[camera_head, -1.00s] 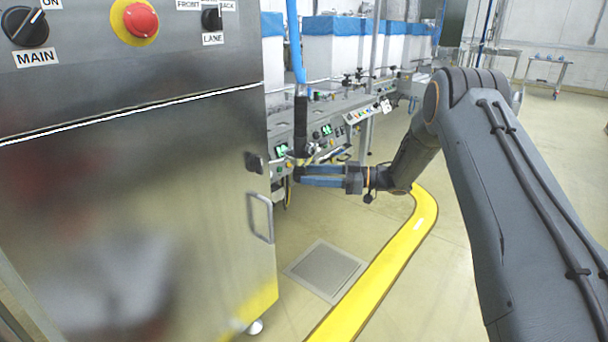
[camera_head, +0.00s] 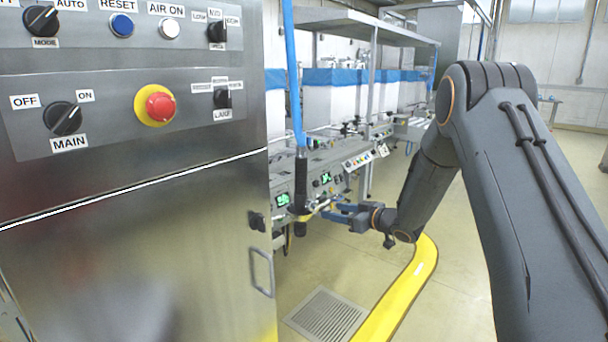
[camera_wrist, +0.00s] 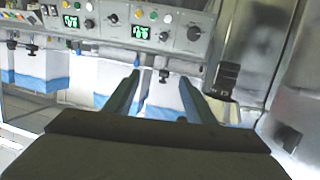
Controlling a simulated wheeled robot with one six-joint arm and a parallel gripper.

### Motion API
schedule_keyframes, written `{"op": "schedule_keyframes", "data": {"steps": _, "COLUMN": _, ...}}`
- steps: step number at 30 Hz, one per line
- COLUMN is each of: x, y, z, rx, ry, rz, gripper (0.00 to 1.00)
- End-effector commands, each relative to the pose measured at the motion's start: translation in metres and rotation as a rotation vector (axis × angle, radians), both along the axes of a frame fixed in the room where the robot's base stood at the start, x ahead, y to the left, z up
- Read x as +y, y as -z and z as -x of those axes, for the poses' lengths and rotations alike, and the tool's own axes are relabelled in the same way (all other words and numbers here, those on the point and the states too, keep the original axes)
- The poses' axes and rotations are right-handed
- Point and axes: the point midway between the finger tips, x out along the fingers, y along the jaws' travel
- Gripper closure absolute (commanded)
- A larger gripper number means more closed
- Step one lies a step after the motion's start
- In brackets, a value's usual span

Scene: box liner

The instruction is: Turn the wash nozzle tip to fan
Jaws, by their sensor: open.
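The wash nozzle seems to be the black wand (camera_head: 301,178) hanging upright from a blue hose beside the steel cabinet in the head view. Its lower end is small, and the tip setting cannot be read. My gripper (camera_head: 336,209) is just right of this lower end, fingers pointing left toward it. A gap to the nozzle cannot be judged. In the wrist view, which looks upside down, my gripper (camera_wrist: 166,88) has its two blue fingers apart with nothing clearly held between them. A black piece with pale marks (camera_wrist: 224,78) stands right of the fingers; it may be the nozzle.
The steel cabinet (camera_head: 140,240) with switches and a red button (camera_head: 160,106) fills the left, its latch (camera_head: 257,221) near the nozzle. A machine line with green displays (camera_head: 283,199) and blue-lined white boxes stands behind. Open floor with a grate (camera_head: 327,314) lies below.

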Motion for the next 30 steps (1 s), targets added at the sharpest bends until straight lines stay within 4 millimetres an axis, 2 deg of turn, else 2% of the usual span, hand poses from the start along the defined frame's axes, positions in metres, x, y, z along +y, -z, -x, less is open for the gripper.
{"op": "schedule_keyframes", "data": {"steps": 1, "x": 0.006, "y": -0.012, "z": -0.002, "rx": 0.003, "ry": 0.027, "rz": 0.031, "gripper": 0.5}}
{"op": "schedule_keyframes", "data": {"steps": 5, "x": 0.005, "y": -0.026, "z": 0.002, "rx": 0.054, "ry": 0.135, "rz": 0.117, "gripper": 0.5}}
{"op": "schedule_keyframes", "data": {"steps": 8, "x": 0.002, "y": -0.037, "z": 0.013, "rx": 0.105, "ry": 0.215, "rz": 0.179, "gripper": 0.5}}
{"op": "schedule_keyframes", "data": {"steps": 11, "x": -0.001, "y": -0.046, "z": 0.032, "rx": 0.167, "ry": 0.292, "rz": 0.238, "gripper": 0.5}}
{"op": "schedule_keyframes", "data": {"steps": 14, "x": -0.004, "y": -0.053, "z": 0.061, "rx": 0.247, "ry": 0.364, "rz": 0.296, "gripper": 0.5}}
{"op": "schedule_keyframes", "data": {"steps": 17, "x": -0.006, "y": -0.056, "z": 0.101, "rx": 0.344, "ry": 0.427, "rz": 0.349, "gripper": 0.5}}
{"op": "schedule_keyframes", "data": {"steps": 20, "x": -0.008, "y": -0.056, "z": 0.15, "rx": 0.455, "ry": 0.475, "rz": 0.399, "gripper": 0.5}}
{"op": "schedule_keyframes", "data": {"steps": 23, "x": -0.008, "y": -0.053, "z": 0.207, "rx": 0.577, "ry": 0.502, "rz": 0.442, "gripper": 0.5}}
{"op": "schedule_keyframes", "data": {"steps": 27, "x": -0.004, "y": -0.045, "z": 0.295, "rx": 0.758, "ry": 0.511, "rz": 0.492, "gripper": 0.5}}
{"op": "schedule_keyframes", "data": {"steps": 30, "x": 0.0, "y": -0.04, "z": 0.35, "rx": 0.871, "ry": 0.497, "rz": 0.518, "gripper": 0.5}}
